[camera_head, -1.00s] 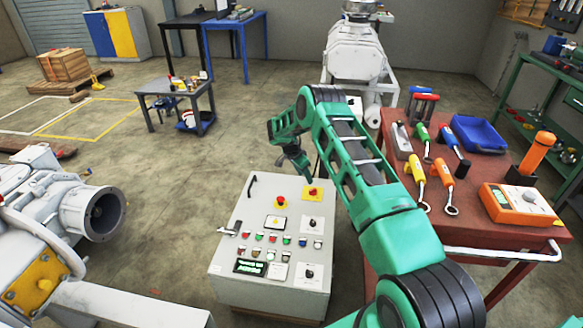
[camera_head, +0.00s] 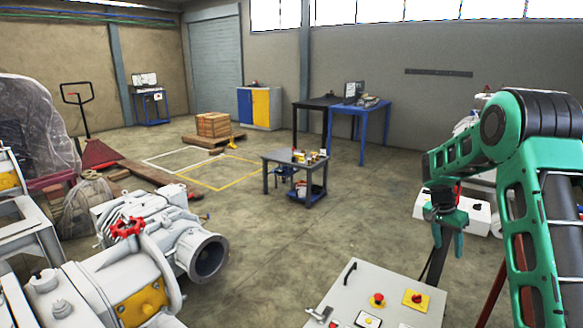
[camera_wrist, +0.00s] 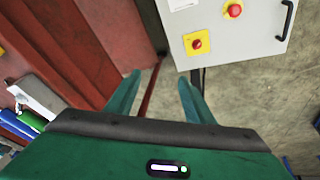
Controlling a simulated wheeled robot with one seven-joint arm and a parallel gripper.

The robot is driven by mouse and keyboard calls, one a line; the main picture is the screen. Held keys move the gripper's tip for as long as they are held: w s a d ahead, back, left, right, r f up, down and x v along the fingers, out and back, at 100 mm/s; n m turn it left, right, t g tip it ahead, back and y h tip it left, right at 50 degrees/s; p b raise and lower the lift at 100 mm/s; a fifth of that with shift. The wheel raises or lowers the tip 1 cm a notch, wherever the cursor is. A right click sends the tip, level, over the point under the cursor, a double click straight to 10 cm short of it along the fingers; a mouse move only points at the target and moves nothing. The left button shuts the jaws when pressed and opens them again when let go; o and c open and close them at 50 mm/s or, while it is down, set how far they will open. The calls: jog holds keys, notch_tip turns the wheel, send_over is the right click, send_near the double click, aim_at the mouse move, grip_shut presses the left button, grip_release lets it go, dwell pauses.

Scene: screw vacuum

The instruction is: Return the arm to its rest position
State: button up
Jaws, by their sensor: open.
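My gripper (camera_head: 448,240) hangs from my green arm at the right of the head view, fingers pointing down. It is beyond and above the upper right of the white control box (camera_head: 345,290). In the wrist view my gripper (camera_wrist: 160,88) shows two green fingers apart, with only floor and a dark red bar visible between them. The control box (camera_wrist: 225,50) is at the top right there, with a yellow-backed red button (camera_wrist: 196,44) and another red button (camera_wrist: 233,10). The gripper is empty and appears clear of the box.
A red cart (camera_wrist: 75,50) is close on the left in the wrist view. The grey vacuum machine (camera_head: 140,270) with a red handwheel (camera_head: 127,227) stands at the left. A small table (camera_head: 295,160) is further back. Open floor (camera_head: 300,225) lies between.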

jog(key=s+a+r+n, duration=0.1)
jog(key=s+r, duration=0.3)
jog(key=s, duration=0.4)
jog(key=s+r+n+y, duration=0.1)
jog(key=s+r, duration=0.4)
jog(key=s, duration=0.3)
jog(key=s+a+r+n, duration=0.1)
jog(key=s+r, duration=0.3)
jog(key=s, duration=0.4)
jog(key=s+a+n+y, duration=0.1)
jog(key=s+a, duration=0.3)
jog(key=s, duration=0.7)
jog(key=s+a+n+y, duration=0.1)
jog(key=s+a, duration=0.3)
jog(key=s, duration=0.7)
jog(key=shift+s+f+n+y, duration=0.3)
jog(key=shift+f+n+y, duration=0.1)
jog(key=shift+y, duration=0.1)
jog(key=shift+w+g, duration=0.15)
jog(key=shift+g, duration=0.15)
jog(key=shift+w+f, duration=0.2)
jog(key=shift+w, duration=0.3)
